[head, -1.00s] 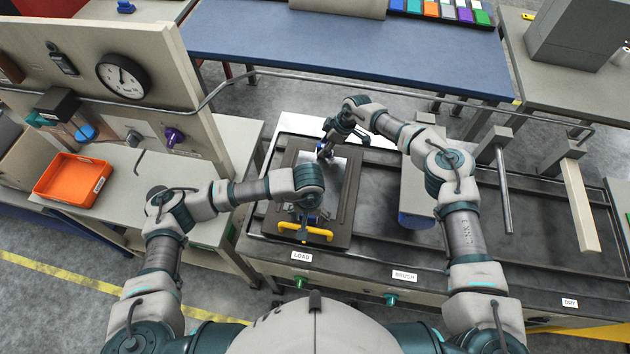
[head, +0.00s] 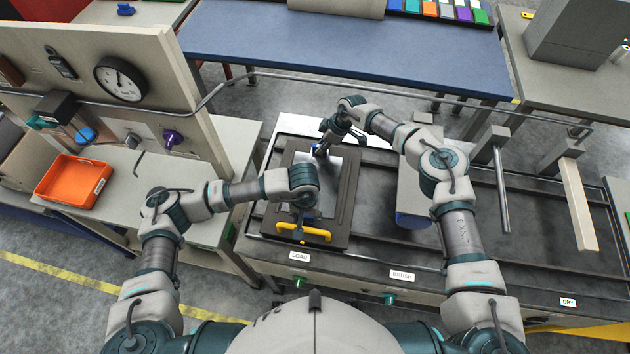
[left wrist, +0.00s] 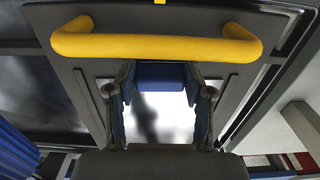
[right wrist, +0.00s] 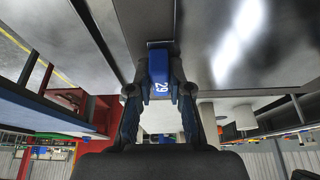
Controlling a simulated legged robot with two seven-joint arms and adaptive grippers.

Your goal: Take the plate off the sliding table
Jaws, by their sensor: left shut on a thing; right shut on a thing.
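The bright metal plate (head: 336,182) lies on the dark square sliding table (head: 345,212) at the LOAD station, partly hidden by my arms. The sliding table has a yellow handle (head: 304,231) at its near edge, also in the left wrist view (left wrist: 155,42). My left gripper (head: 306,214) is at the plate's near edge, shut on a blue tab (left wrist: 160,75). My right gripper (head: 321,152) is at the far edge, shut on a blue tab marked 29 (right wrist: 159,70). I cannot tell whether the plate is clear of the table surface.
A panel with a gauge (head: 121,79) and an orange bin (head: 73,181) stand left.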

